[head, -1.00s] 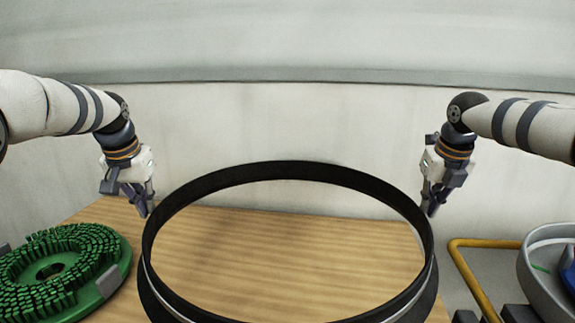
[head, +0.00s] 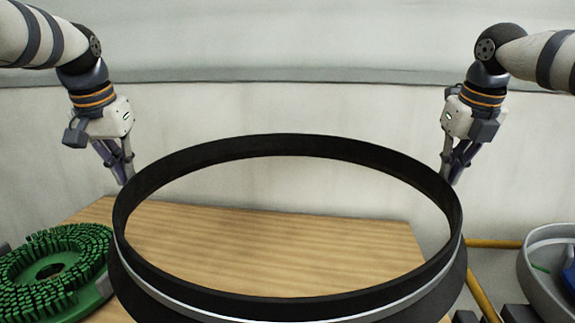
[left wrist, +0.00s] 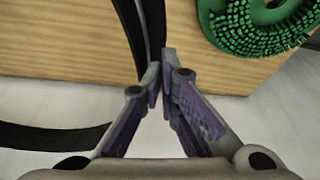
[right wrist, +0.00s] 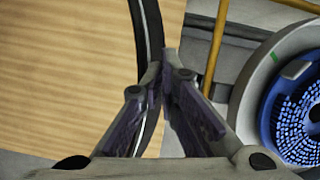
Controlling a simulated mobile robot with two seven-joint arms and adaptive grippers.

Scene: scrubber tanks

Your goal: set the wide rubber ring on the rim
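The wide rubber ring (head: 290,143) is a large black hoop with a pale line around its outside. It hangs level above the wooden table, nearer the camera than the wall. My left gripper (head: 127,178) is at its left side, and the left wrist view shows its fingers (left wrist: 160,85) closed on the ring's black wall (left wrist: 147,28). My right gripper (head: 449,180) is at its right side, and the right wrist view shows its fingers (right wrist: 162,85) closed on the ring wall (right wrist: 147,35). I cannot make out a separate rim beneath the ring.
A wooden table (head: 290,240) lies below. A green bristled round brush (head: 50,262) sits on it at the left. At the right are a yellow bar (head: 490,243) and a grey round housing (head: 540,265) with a blue bristled part (right wrist: 290,110). A pale wall stands behind.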

